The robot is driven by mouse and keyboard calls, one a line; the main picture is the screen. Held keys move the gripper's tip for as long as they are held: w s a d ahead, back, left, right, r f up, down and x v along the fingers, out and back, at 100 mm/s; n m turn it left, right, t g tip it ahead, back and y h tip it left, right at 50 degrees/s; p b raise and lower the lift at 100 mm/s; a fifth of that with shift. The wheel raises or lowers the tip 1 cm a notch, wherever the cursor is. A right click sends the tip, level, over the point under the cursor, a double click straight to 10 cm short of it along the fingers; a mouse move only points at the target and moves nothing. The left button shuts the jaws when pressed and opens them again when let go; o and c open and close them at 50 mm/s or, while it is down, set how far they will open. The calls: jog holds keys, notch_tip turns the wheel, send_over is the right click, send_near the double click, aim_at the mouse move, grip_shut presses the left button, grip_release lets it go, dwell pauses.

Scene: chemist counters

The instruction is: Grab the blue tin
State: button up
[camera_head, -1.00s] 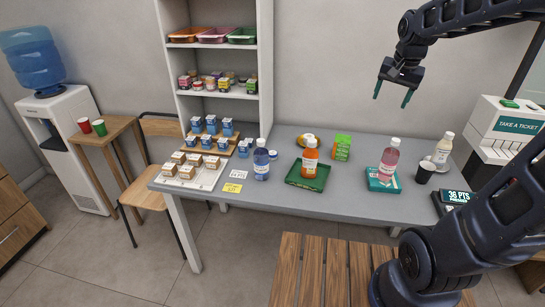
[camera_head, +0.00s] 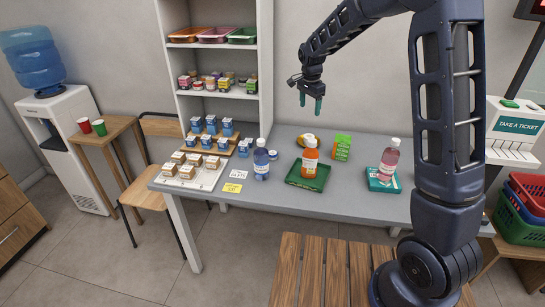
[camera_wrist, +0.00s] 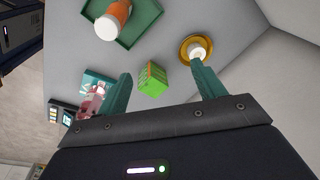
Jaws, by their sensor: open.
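A small round blue container (camera_head: 273,155) is just right of the blue bottle (camera_head: 261,160). I cannot tell which is the blue tin. My gripper (camera_head: 311,103) is open and empty, pointing down above the back of the counter, well above and right of these. In the wrist view its fingers (camera_wrist: 160,75) are spread, with the green box (camera_wrist: 152,80) below between them; no blue tin shows clearly there.
An orange bottle (camera_head: 310,158) stands in a green tray (camera_head: 297,182). Beige boxes (camera_head: 195,160) sit on a white board at the left. Shelves (camera_head: 265,70) rise behind. The counter's front middle (camera_head: 275,203) is clear.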

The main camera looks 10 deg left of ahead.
aim_at(272, 152)
jog(key=w+a+f+m+h, duration=0.1)
jog(key=w+a+f+m, duration=0.15)
jog(key=a+f, duration=1.4)
jog(key=shift+s+d+f, duration=0.1)
jog(key=shift+f, duration=1.65)
jog(key=shift+s+d+f, duration=0.1)
jog(key=shift+d+f, duration=0.05)
jog(key=shift+f, duration=1.55)
jog(key=shift+s+d+f, duration=0.1)
jog(key=shift+f, duration=1.65)
jog(key=c, duration=1)
